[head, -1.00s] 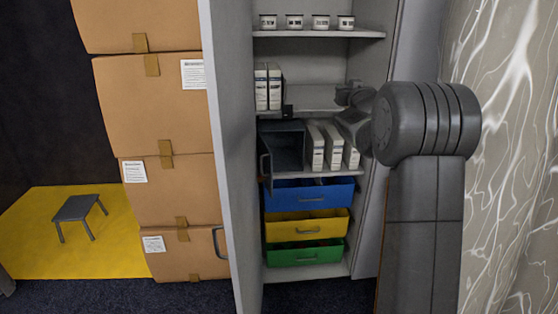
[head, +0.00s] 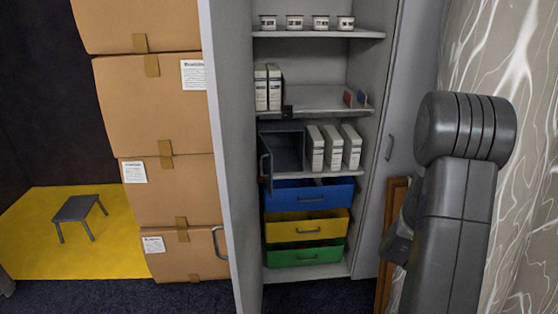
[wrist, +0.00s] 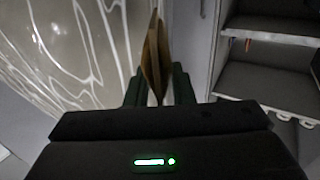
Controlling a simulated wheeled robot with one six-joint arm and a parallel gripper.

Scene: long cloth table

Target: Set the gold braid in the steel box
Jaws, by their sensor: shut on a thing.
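My gripper (wrist: 158,88) shows in the wrist view, shut on a thin, flat, gold-brown piece that fits the gold braid (wrist: 152,58). The piece stands upright, edge-on, between the two fingers. In the head view my gripper and the braid cannot be made out; my arm is at the right, outside the cabinet. A dark grey box that fits the steel box (head: 287,148) sits on the cabinet's middle shelf, at the left. Its small door (head: 266,163) is swung open to the front, and its visible inside looks empty.
White cartons (head: 333,147) stand right beside the box. Blue (head: 311,195), yellow (head: 306,226) and green (head: 305,252) drawers are below. The tall cabinet door (head: 228,150) stands open at left. A marbled wall (head: 510,60) is close at right.

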